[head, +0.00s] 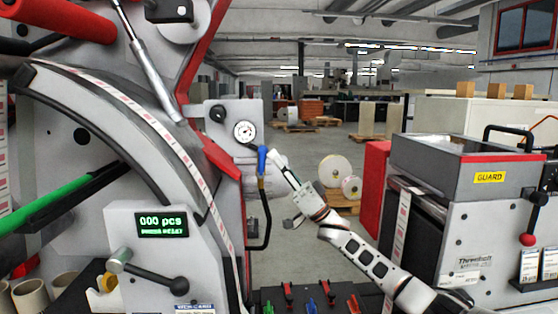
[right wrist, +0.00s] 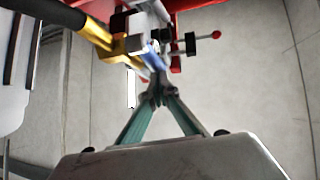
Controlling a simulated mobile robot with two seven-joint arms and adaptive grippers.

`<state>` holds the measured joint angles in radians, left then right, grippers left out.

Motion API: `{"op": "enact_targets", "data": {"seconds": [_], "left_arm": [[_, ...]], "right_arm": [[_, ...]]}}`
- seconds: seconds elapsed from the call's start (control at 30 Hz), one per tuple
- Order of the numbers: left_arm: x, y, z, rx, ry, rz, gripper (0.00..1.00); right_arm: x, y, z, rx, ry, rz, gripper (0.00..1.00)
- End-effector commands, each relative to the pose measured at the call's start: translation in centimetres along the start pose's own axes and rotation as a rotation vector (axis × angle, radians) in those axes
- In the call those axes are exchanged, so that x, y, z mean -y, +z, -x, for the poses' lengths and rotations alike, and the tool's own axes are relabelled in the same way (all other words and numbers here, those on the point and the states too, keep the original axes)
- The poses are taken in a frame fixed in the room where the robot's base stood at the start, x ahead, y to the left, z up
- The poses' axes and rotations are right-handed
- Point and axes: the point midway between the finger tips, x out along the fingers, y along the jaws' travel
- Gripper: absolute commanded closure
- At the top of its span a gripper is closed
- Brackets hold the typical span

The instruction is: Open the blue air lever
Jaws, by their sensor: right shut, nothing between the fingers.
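The blue air lever (head: 262,159) sits on the air fitting below the round gauge (head: 245,131), at the right edge of the label machine. It hangs roughly upright, above a brass piece and a black hose. My right gripper (head: 274,160) is just to its right in the head view, its tips at or very near the lever. In the right wrist view the green-grey fingers (right wrist: 158,92) meet at their tips, with nothing between them. The blue lever (right wrist: 153,62) shows just beyond the tips, partly hidden; I cannot tell whether they touch. My left gripper is not in view.
A black hose (head: 267,218) loops below the fitting. A brass fitting (right wrist: 118,44) is close left of the fingers in the wrist view. A grey machine with a GUARD label (head: 489,177) stands at the right. Floor between the machines is open.

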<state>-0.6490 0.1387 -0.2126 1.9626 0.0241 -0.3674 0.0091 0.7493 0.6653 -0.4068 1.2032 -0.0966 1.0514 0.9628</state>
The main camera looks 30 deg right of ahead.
Motion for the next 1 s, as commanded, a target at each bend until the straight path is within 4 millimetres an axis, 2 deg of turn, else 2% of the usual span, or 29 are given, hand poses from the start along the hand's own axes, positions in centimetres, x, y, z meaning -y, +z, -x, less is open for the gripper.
{"op": "enact_targets", "data": {"seconds": [0.77,0.87,1.0], "left_arm": [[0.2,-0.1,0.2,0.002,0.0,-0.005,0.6],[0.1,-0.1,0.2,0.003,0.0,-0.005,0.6],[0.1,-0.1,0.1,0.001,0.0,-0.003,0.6]], "right_arm": [[0.1,0.1,-0.3,0.0,0.0,-0.001,1.0],[0.0,0.2,0.3,0.001,0.002,-0.001,1.0],[0.0,0.2,2.3,0.003,0.003,-0.001,1.0]]}}
